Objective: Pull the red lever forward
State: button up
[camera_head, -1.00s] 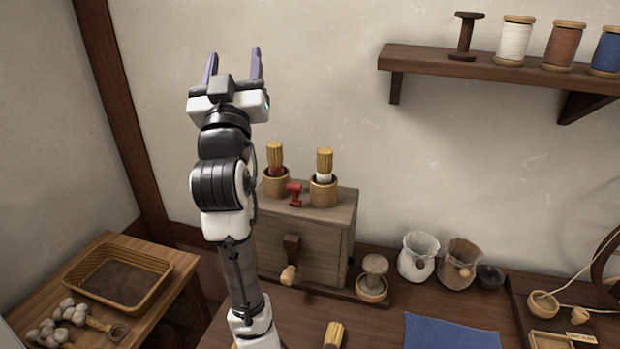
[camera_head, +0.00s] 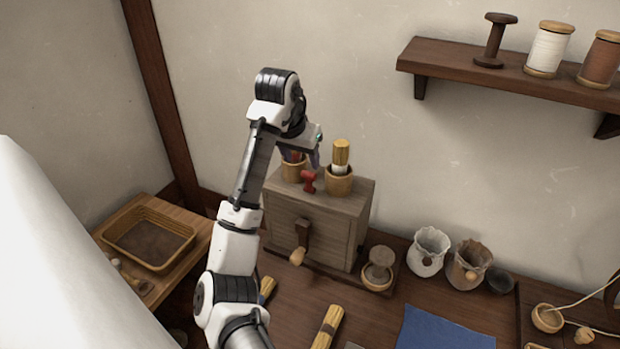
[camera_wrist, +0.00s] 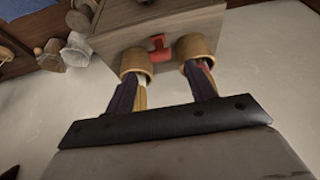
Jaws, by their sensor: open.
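The red lever (camera_head: 309,181) stands on top of a wooden box (camera_head: 318,222), between two wooden cups. It also shows in the wrist view (camera_wrist: 160,50), centred beyond and between my fingers. My gripper (camera_head: 303,161) is open and empty, pointing down just above and behind the lever. In the wrist view my gripper (camera_wrist: 163,82) has its purple fingers spread, each overlapping one cup and brush. I cannot tell whether they touch the brushes.
The left cup (camera_head: 293,172) and right cup (camera_head: 338,184) hold brushes close on either side of the lever. A crank (camera_head: 303,234) is on the box front. A wall shelf (camera_head: 500,79) with spools is at the upper right.

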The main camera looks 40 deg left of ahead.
aim_at(307, 175)
jog(key=x, duration=1.1)
jog(key=shift+w+r+p, duration=0.1)
jog(key=shift+w+p, duration=0.05)
jog(key=shift+p, duration=0.25)
jog(key=c, duration=0.9)
